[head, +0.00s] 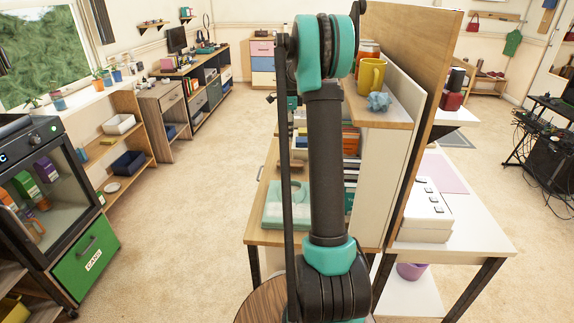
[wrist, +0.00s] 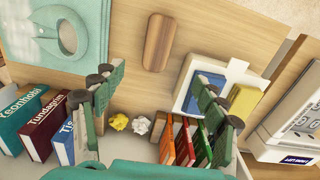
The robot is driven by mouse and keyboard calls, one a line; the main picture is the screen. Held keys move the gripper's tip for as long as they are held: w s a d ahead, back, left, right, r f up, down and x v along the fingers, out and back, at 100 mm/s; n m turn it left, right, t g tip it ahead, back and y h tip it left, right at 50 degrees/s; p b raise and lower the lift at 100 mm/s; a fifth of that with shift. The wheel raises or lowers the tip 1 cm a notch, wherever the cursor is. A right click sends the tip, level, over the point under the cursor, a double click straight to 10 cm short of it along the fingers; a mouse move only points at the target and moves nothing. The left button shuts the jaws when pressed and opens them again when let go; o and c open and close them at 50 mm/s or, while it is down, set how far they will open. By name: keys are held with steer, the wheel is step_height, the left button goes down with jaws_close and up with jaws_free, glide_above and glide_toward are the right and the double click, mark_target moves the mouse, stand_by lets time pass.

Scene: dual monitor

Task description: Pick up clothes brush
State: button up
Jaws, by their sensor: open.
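An oblong brown wooden piece, which looks like the clothes brush (wrist: 160,42), lies on the light wooden surface at the upper middle of the wrist view. Its underside is hidden, so bristles cannot be seen. My gripper (wrist: 157,80) is open and empty, with its two green-and-black fingers spread to the left and right of the view. The brush is beyond the fingertips, between them across the picture, and not touched.
A teal case-like item (wrist: 92,20) lies left of the brush. A white holder (wrist: 232,72) with blue and yellow items is at right. Upright books (wrist: 45,125), several thin coloured books (wrist: 185,145) and crumpled balls (wrist: 118,122) stand nearer. A tall wooden panel (head: 428,90) rises beside my arm.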

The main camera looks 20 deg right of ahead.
glide_above(290, 163)
steer(key=f, duration=0.9)
steer(key=shift+w+d+f, duration=0.15)
steer(key=shift+w+f, duration=0.15)
steer(key=shift+w, duration=0.1)
steer(key=shift+s+f, duration=0.15)
steer(key=shift+f, duration=1.4)
steer(key=shift+s+f, duration=0.1)
steer(key=shift+f, duration=1.45)
steer(key=shift+c, duration=0.4)
steer(key=c, duration=1.2)
